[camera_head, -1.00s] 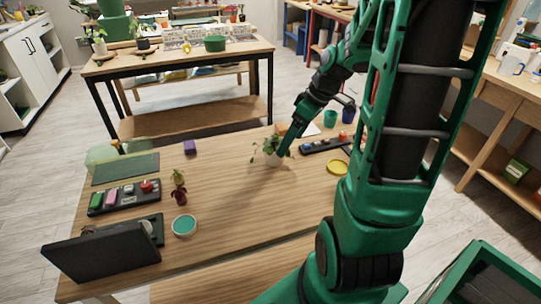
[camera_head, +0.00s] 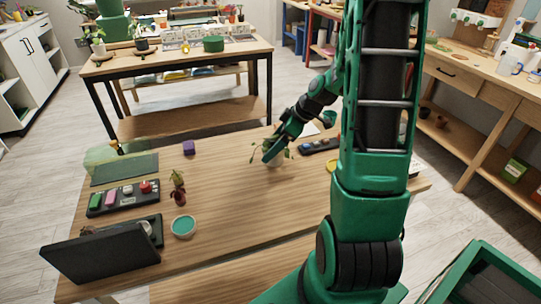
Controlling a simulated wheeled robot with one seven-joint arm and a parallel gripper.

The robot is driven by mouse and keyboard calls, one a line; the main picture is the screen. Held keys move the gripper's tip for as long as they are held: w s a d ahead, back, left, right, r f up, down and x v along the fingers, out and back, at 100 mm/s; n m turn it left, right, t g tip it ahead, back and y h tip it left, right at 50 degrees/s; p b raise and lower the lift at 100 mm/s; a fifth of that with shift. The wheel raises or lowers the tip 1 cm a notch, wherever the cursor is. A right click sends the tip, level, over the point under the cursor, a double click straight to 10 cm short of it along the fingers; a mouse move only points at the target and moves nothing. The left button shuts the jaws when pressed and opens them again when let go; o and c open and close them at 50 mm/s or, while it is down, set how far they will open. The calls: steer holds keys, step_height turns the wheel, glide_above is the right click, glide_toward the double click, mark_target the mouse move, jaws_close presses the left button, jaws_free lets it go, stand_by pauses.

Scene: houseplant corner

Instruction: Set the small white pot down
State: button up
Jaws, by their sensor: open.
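The small white pot (camera_head: 275,160) with a leafy green plant stands on the wooden table (camera_head: 235,200), toward the back right of its top. My gripper (camera_head: 268,157) is open and its fingers are at the pot and its leaves. The fingers hide much of the pot, and I cannot tell whether they touch it.
A dark tray (camera_head: 124,198) with coloured items, a green mat (camera_head: 125,169) and a dark open case (camera_head: 103,252) lie at left. A small reddish plant (camera_head: 178,188), a teal round dish (camera_head: 183,227) and a purple block (camera_head: 188,147) stand nearby. The table's middle front is clear.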

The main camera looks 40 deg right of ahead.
steer(key=x, duration=0.4)
steer(key=shift+f, duration=0.2)
steer(key=c, duration=1.4)
steer(key=shift+c, duration=0.4)
steer(key=shift+r, duration=0.15)
